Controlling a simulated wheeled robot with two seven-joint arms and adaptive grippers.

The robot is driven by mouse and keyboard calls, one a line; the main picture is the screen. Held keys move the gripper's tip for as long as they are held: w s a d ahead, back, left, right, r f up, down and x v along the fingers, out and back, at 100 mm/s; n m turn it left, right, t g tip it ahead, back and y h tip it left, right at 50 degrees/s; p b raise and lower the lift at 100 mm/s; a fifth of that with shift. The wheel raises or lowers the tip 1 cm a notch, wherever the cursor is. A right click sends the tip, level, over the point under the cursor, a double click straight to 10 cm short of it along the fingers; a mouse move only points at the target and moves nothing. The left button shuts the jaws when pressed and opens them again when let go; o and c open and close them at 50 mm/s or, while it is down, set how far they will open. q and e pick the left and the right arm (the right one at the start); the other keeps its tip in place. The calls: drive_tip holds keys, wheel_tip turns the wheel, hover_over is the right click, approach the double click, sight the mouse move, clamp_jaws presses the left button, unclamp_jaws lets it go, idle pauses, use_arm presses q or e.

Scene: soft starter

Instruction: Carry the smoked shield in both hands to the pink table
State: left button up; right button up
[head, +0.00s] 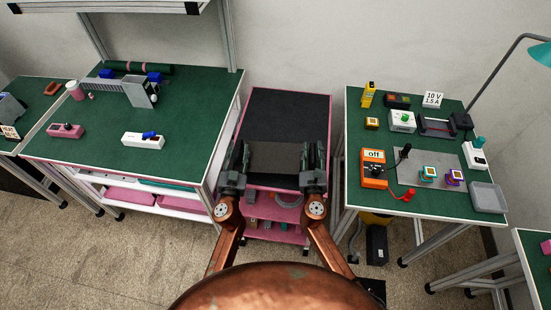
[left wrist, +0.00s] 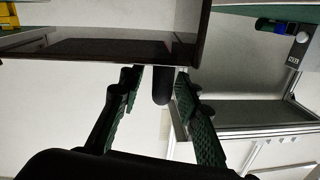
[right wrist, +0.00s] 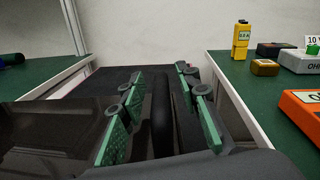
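The smoked shield (head: 275,163) is a dark, see-through panel over the near part of the pink table, between my grippers. The pink table (head: 288,112) has a dark top and pink edges. I cannot tell whether the shield touches it. My left gripper (head: 238,157) is at the shield's left end and my right gripper (head: 314,157) at its right end. In each wrist view a black bar lies between the parted fingers of the left gripper (left wrist: 160,82) and right gripper (right wrist: 162,85), with visible gaps on both sides. The shield (right wrist: 35,130) shows at lower left in the right wrist view.
A green-topped bench (head: 185,105) stands to the left with a white box (head: 143,141). Another green table (head: 420,207) at right carries an orange device (head: 374,170) and a grey tray (head: 488,198). The far part of the pink tabletop is clear. Narrow gaps separate the tables.

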use_arm(q)
clamp_jaws()
use_arm(e)
clamp_jaws()
